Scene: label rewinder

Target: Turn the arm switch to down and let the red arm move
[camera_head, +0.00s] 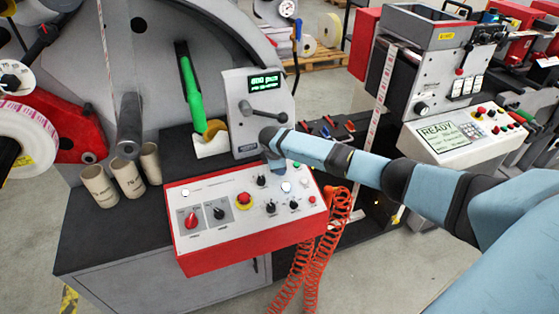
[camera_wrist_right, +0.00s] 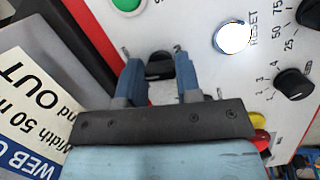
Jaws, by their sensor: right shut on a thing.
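The control panel (camera_head: 232,208) is a red box with a white sloped face, carrying knobs and buttons. My right gripper (camera_wrist_right: 157,72) is at its far edge. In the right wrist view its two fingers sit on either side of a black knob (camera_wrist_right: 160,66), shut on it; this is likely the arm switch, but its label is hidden. In the head view my right arm hides this knob and most of the gripper. My left gripper does not show.
A white lit button marked RESET (camera_wrist_right: 232,38) and a green button (camera_wrist_right: 127,3) are close to the right gripper. Cardboard cores (camera_head: 99,186) stand left of the panel. A grey lever box (camera_head: 258,112) rises behind it. A coiled red hose (camera_head: 318,235) hangs at its right.

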